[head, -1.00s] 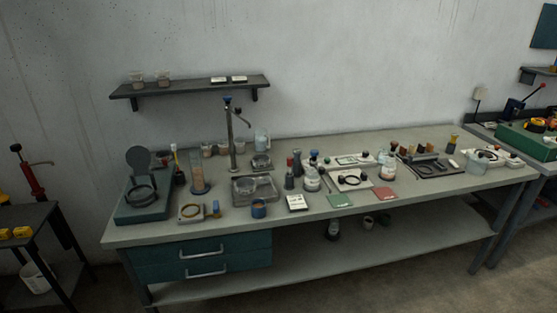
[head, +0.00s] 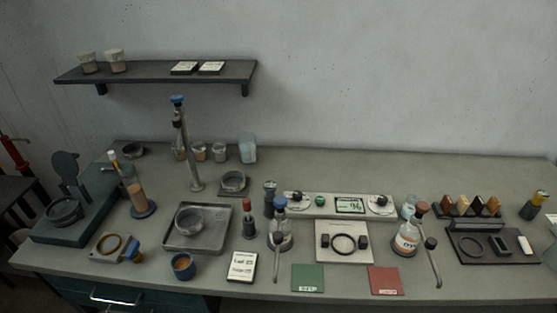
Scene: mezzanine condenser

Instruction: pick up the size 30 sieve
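Several round grey metal pans or sieves show on the bench in the head view, and I cannot read a size on any of them. One (head: 64,212) sits on a dark green base at the left end, below a raised round disc. One (head: 189,221) stands in a square metal tray (head: 213,244). One (head: 233,181) stands behind the tray, to its right. A small dark round dish (head: 132,150) lies at the back left. I cannot tell which is the size 30 sieve. My gripper is not in view.
A tall tap (head: 188,150) rises behind the tray. Glass bottles, including an orange-labelled one (head: 405,239), and a framed ring plate (head: 343,242) crowd the middle. Green (head: 307,277) and red (head: 385,280) cards lie at the front edge. The back right of the bench is clear.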

